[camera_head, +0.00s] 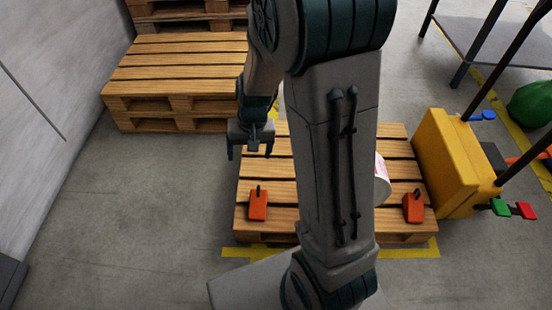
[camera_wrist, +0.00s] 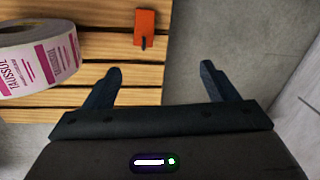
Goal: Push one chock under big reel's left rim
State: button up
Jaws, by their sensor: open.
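The big reel (camera_wrist: 40,55), a white roll with pink printed labels, lies on the pallet in the wrist view. In the head view only a sliver of the reel (camera_head: 382,182) shows past my arm, which hides the rest. One orange chock (camera_head: 258,205) with a dark upright handle sits on the pallet's near left part; it also shows in the wrist view (camera_wrist: 145,26), apart from the reel. A second orange chock (camera_head: 413,207) sits near the right front corner. My gripper (camera_head: 250,152) is open and empty, over the pallet's far left edge, beyond the left chock.
The wooden pallet (camera_head: 283,215) stands on the floor inside yellow tape. A taller pallet stack (camera_head: 150,103) stands behind left. A yellow machine body (camera_head: 442,165) with coloured handles adjoins the right side. Grey floor to the left is clear up to the wall.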

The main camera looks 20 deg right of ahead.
jog(key=s+d+r+n+h, duration=0.1)
jog(key=s+d+r+n, duration=0.15)
jog(key=s+r, duration=1)
notch_tip(320, 180, up, 34)
jog(key=s+t+p, duration=0.1)
jog(key=t+p, duration=0.1)
jog(key=p, duration=2.9)
jog(key=shift+s+d+f, duration=0.1)
